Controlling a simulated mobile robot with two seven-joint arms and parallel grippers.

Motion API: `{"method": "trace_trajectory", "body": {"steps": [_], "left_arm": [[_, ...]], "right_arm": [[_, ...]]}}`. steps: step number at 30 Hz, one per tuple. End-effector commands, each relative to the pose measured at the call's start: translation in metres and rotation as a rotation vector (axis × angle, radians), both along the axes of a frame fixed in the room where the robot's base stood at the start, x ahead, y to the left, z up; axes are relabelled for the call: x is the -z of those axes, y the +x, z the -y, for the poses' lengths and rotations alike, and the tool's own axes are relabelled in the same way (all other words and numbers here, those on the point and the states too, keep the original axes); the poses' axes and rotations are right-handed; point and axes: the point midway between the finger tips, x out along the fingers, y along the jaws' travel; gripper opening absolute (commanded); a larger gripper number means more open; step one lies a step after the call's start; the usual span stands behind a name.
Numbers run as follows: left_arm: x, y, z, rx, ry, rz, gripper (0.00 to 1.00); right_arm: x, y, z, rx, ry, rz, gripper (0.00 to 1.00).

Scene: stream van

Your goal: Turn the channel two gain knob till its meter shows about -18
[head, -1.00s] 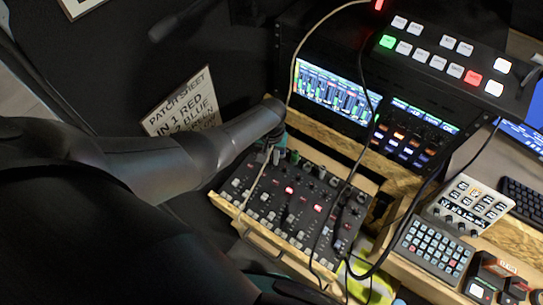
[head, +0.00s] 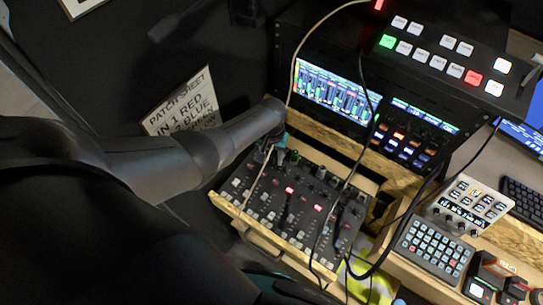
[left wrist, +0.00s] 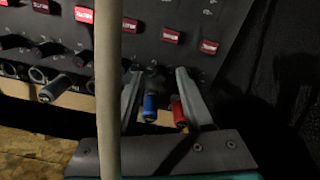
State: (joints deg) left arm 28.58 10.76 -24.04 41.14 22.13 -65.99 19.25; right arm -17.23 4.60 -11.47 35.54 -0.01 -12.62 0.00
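The black audio mixer (head: 275,215) sits in a wooden frame, with rows of small knobs and two lit red buttons. My left gripper (head: 278,150) is over its back left edge, its fingertips partly hidden in the head view. In the left wrist view the fingers of this gripper (left wrist: 157,75) are apart, at the mixer's edge. A blue-ended plug (left wrist: 150,103) shows between them, and a red-ended plug (left wrist: 178,113) is by the right finger. I cannot tell which knob is channel two gain. The meter screen (head: 325,88) shows green and blue bars, too small to read. My right gripper is not seen.
A pale cable (head: 292,75) hangs down by the gripper and crosses the left wrist view (left wrist: 107,80). Dark cables (head: 350,170) cross the mixer's right side. A patch sheet (head: 185,105) stands behind on the left. A switcher panel (head: 450,60) and keypads (head: 435,248) are on the right.

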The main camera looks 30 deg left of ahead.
Motion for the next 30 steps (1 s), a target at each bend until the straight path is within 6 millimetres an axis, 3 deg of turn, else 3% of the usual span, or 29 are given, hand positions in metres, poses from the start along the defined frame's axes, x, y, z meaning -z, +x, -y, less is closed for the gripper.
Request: {"method": "trace_trajectory", "body": {"steps": [7,11,19,30], "left_arm": [[-0.002,0.0,0.0,0.0,0.0,-0.001,0.51],[-0.013,0.0,0.0,0.0,0.0,0.0,0.51],[-0.059,0.0,0.0,0.001,0.0,0.002,0.51],[-0.122,0.0,0.0,0.001,0.0,0.001,0.51]], "right_arm": [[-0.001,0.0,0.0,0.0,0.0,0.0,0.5],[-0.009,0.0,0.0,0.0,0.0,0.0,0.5],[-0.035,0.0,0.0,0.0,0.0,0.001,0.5],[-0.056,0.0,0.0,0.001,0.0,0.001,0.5]]}}
